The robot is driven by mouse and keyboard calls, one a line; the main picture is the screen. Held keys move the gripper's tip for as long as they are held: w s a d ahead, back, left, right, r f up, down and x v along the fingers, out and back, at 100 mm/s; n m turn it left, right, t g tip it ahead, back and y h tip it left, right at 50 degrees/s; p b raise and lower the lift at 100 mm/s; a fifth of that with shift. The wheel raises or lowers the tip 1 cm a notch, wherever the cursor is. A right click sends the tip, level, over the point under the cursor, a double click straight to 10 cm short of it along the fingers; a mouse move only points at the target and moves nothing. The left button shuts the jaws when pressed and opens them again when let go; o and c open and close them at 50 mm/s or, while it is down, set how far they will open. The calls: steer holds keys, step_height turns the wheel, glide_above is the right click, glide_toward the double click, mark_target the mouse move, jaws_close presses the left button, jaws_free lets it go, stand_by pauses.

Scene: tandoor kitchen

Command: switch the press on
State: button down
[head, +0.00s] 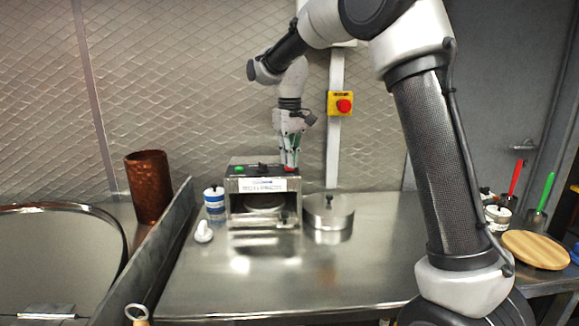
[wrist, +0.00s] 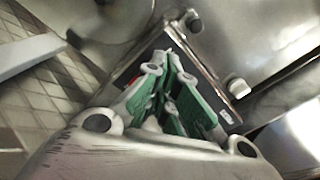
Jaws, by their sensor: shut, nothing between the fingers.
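The press (head: 264,187) is a steel box with a dark top and an open front, standing on the steel counter. A green button (head: 240,169) is at the left of its top, and red (head: 287,166) shows at the right. My gripper (head: 291,164) points down with its fingers shut and empty, over the right part of the top, close to the red. I cannot tell if it touches.
A round steel container (head: 328,219) stands right of the press. A blue-and-white jar (head: 214,203) and a small white object (head: 203,232) are at its left. A red emergency button on a yellow box (head: 340,104) is on the post behind. The front counter is clear.

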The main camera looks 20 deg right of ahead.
steer(key=shift+f, duration=0.25)
steer(key=shift+r, duration=3.5)
step_height(320, 180, down, 3)
steer(key=shift+s+r, duration=0.1)
steer(key=shift+s+d+f, duration=0.2)
steer(key=shift+s+f, duration=0.25)
steer(key=shift+s, duration=0.05)
steer(key=shift+s+d+f, duration=0.2)
steer(key=shift+s+f, duration=0.2)
steer(key=shift+s, duration=0.1)
steer(key=s+d+m+t, duration=0.1)
steer(key=s+d, duration=0.3)
steer(key=s, duration=0.6)
steer(key=s+d+m+t, duration=0.1)
steer(key=s+d, duration=0.4)
steer(key=s, duration=0.6)
steer(key=s+d+m+t, duration=0.1)
steer(key=s+d, duration=0.4)
steer(key=s, duration=0.5)
steer(key=shift+s+f+m+t, duration=0.4)
steer(key=shift+t, duration=0.3)
